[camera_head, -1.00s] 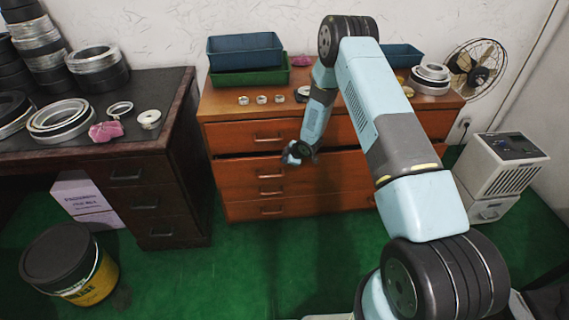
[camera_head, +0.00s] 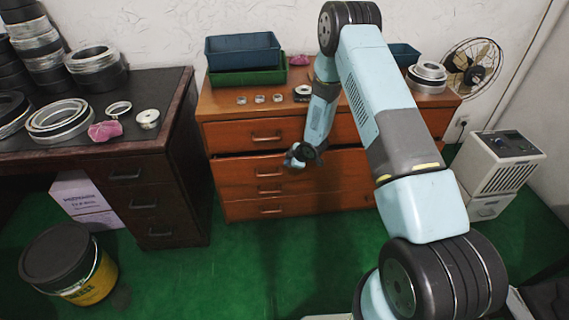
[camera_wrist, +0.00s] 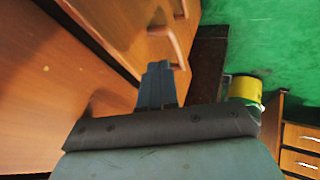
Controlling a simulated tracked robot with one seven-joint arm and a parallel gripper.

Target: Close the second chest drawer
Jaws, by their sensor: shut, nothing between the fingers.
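The wooden chest (camera_head: 236,136) stands against the wall, with several drawers. The second drawer (camera_head: 236,172) is below the top one, with a dark gap along its upper edge, so it looks pulled out a little. My gripper (camera_head: 293,161) is in front of the chest at about the height of that gap, its fingers small in the head view. In the wrist view my gripper (camera_wrist: 158,68) is shut and empty, close to a wooden drawer front with a handle (camera_wrist: 168,46). I cannot tell whether the fingertips touch it.
A dark desk (camera_head: 150,160) with rings stands left of the chest, and a yellow-and-black bucket (camera_head: 70,265) on the green floor. Bins (camera_head: 243,52) and rings stand on the chest top. A white appliance (camera_head: 497,165) stands at the right.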

